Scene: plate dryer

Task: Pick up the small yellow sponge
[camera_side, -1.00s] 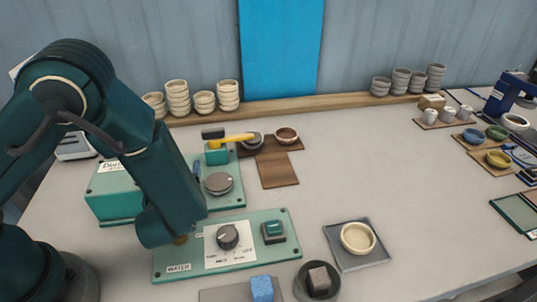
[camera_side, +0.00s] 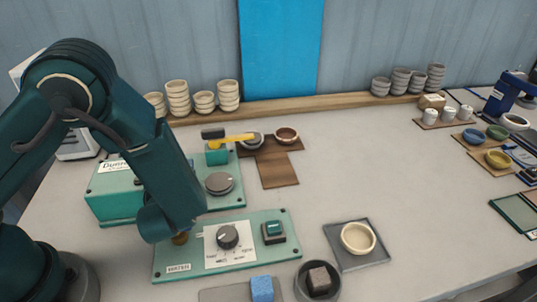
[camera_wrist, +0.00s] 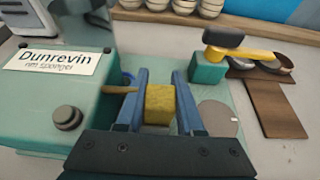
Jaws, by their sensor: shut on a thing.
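In the wrist view, the small yellow sponge (camera_wrist: 159,104) is between the two blue fingers of my gripper (camera_wrist: 159,95). The gripper is shut on it. A green panel shows below and around the sponge; I cannot tell how high it is above the panel. In the side view, my arm hides the sponge.
A green box labelled Dunrevin (camera_wrist: 50,105) stands close on the left. A green block (camera_wrist: 208,70) with a yellow-handled hammer (camera_side: 228,138) and a grey disc (camera_side: 219,183) are to the right. A dial panel (camera_side: 185,255) lies in front.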

